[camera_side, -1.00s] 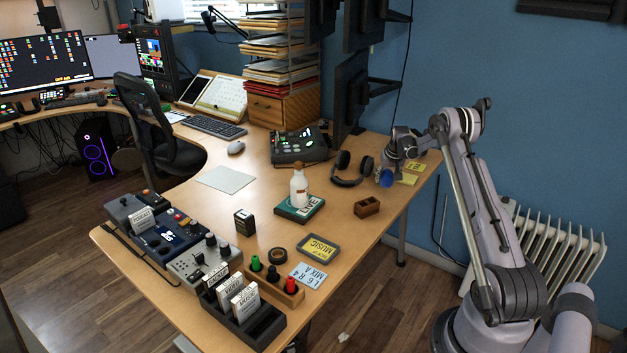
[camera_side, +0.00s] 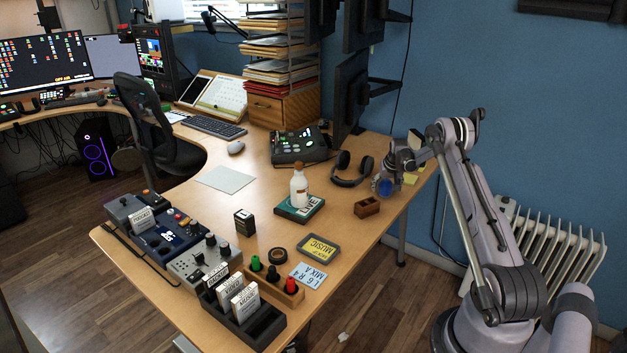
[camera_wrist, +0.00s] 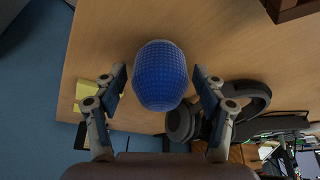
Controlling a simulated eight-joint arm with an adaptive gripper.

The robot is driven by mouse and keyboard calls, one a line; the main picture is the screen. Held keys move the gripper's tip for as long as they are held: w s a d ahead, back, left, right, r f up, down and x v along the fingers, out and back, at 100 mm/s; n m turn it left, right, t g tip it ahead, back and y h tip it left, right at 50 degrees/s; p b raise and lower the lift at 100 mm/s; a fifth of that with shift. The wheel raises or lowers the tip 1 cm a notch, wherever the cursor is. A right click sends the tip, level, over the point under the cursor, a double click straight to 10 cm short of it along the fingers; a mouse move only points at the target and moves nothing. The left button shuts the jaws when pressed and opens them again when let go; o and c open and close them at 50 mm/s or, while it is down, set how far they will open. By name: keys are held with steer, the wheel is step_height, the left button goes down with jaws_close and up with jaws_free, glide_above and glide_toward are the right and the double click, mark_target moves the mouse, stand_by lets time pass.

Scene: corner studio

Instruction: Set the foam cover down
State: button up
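The foam cover (camera_wrist: 160,75) is a rounded blue piece with a fine grid texture. In the wrist view it sits between the two fingertips of my gripper (camera_wrist: 159,78), with narrow strips of desk showing beside it. In the side view the foam cover (camera_side: 384,187) is just below my gripper (camera_side: 388,176), over the desk's right end. It has travelled with the gripper, so I read the fingers as shut on it. Whether its underside touches the desk (camera_side: 340,215) is unclear.
Black headphones (camera_side: 352,169) lie just left of the gripper. Yellow notes (camera_side: 410,178) lie by the desk's right edge. A small wooden block (camera_side: 367,207) stands nearer the camera, and a white bottle (camera_side: 299,187) stands on a green book (camera_side: 299,209). Bare desk lies between.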

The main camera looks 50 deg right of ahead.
steer(key=v, duration=1.2)
steer(key=w+a+r+n+t, duration=0.1)
steer(key=a+r+n, duration=0.1)
steer(key=a+r, duration=0.5)
steer(key=w+a+r+n+t+y, duration=0.1)
steer(key=a+r, duration=0.1)
steer(key=a, duration=1)
steer(key=w+a+r+n, duration=0.1)
steer(key=a+r+n, duration=0.1)
steer(key=a+r, duration=0.5)
steer(key=s+a+f+n+y, duration=0.1)
steer(key=s+a, duration=0.3)
steer(key=a, duration=0.4)
steer(key=s+a+f+n+t+y, duration=0.1)
steer(key=s+a+n, duration=0.1)
steer(key=s+a, duration=0.3)
steer(key=s+a+f+n+t, duration=0.1)
steer(key=s+a, duration=0.4)
steer(key=a, duration=0.7)
steer(key=shift+a+f+n+y, duration=0.3)
steer(key=shift+n+y, duration=0.1)
steer(key=shift+n, duration=0.4)
